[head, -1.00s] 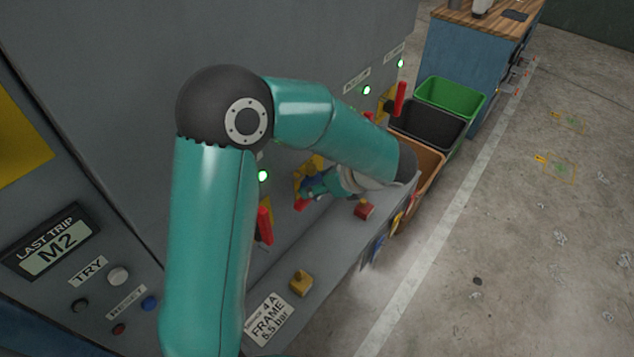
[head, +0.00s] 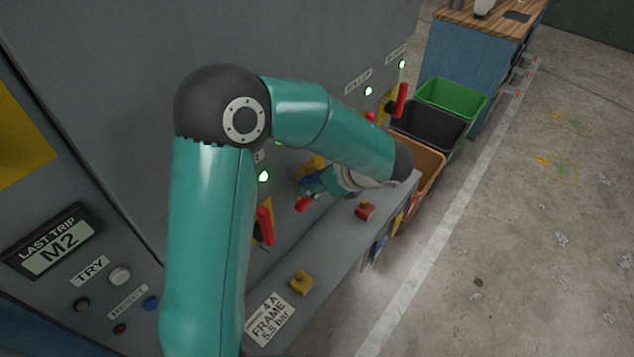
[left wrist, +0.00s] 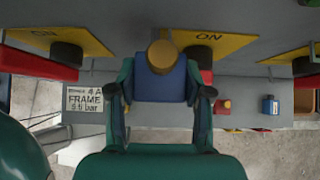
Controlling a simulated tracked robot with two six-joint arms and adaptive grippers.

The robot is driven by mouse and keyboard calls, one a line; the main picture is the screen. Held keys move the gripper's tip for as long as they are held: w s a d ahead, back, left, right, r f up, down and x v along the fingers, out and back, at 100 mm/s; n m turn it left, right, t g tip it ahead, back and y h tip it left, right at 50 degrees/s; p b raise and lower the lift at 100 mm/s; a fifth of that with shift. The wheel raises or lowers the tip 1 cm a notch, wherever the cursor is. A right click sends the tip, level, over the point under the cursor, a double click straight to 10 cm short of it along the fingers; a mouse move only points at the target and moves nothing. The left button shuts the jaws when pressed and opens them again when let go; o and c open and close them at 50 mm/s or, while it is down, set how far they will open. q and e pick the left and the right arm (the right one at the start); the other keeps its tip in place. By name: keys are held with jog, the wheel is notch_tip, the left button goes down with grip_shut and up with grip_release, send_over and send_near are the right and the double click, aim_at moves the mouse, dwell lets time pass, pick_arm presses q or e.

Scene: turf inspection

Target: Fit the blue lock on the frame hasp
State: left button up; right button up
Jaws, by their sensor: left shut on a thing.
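My left gripper (left wrist: 160,98) is shut on the blue lock (left wrist: 160,84), with one finger on each side of its body. A brass-coloured round piece (left wrist: 164,57) shows at the lock's far end, in front of a yellow plate (left wrist: 213,46) marked ON. I cannot tell whether the lock touches the plate or a hasp there. In the head view my left gripper (head: 318,186) is small and partly hidden by my forearm, beside the grey panel. A white FRAME label (head: 269,319) sits on the ledge. My right gripper is in neither view.
Red handles (head: 264,226) stick out from the panel. On the ledge (head: 330,236) stand a yellow lock (head: 301,283) and a red lock (head: 365,210); another blue piece (left wrist: 269,105) shows in the wrist view. Bins (head: 431,123) stand past the ledge. The floor at right is open.

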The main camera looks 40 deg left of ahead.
pick_arm(q)
jog(key=shift+s+a, duration=0.15)
jog(key=shift+a, duration=1.25)
jog(key=o, duration=1.4)
jog(key=shift+o, duration=0.2)
jog(key=v, duration=1.2)
